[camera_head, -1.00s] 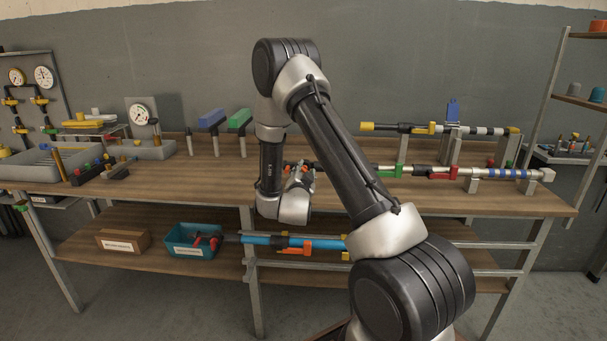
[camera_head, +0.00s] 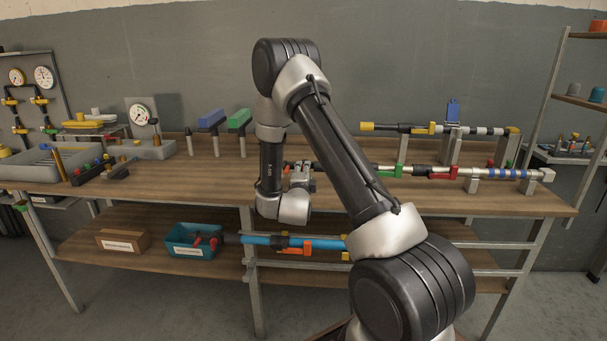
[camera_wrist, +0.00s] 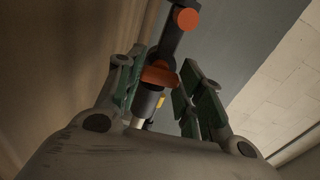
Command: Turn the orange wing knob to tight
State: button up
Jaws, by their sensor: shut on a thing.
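The orange wing knob (camera_wrist: 160,76) shows between my two green-padded fingers in the wrist view, on a dark fitting. My gripper (camera_wrist: 162,88) is shut on it, one finger on each side. In the head view my gripper (camera_head: 301,176) is at the left part of the front pipe on the bench, partly behind my own arm. The knob is too small and covered there to make out its angle. A dark arm with an orange-red round end (camera_wrist: 187,19) stands just beyond the knob in the wrist view.
The front pipe carries a green clamp (camera_head: 391,171) and a red clamp (camera_head: 443,173) to the right. A yellow-ended pipe (camera_head: 400,128) lies behind. Green (camera_head: 239,118) and blue (camera_head: 211,118) handles stand behind left. A blue pipe (camera_head: 328,244) is on the shelf below.

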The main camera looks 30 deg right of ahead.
jog(key=shift+m, duration=0.5)
jog(key=o, duration=0.7)
jog(key=shift+o, duration=0.2)
jog(key=v, duration=1.2)
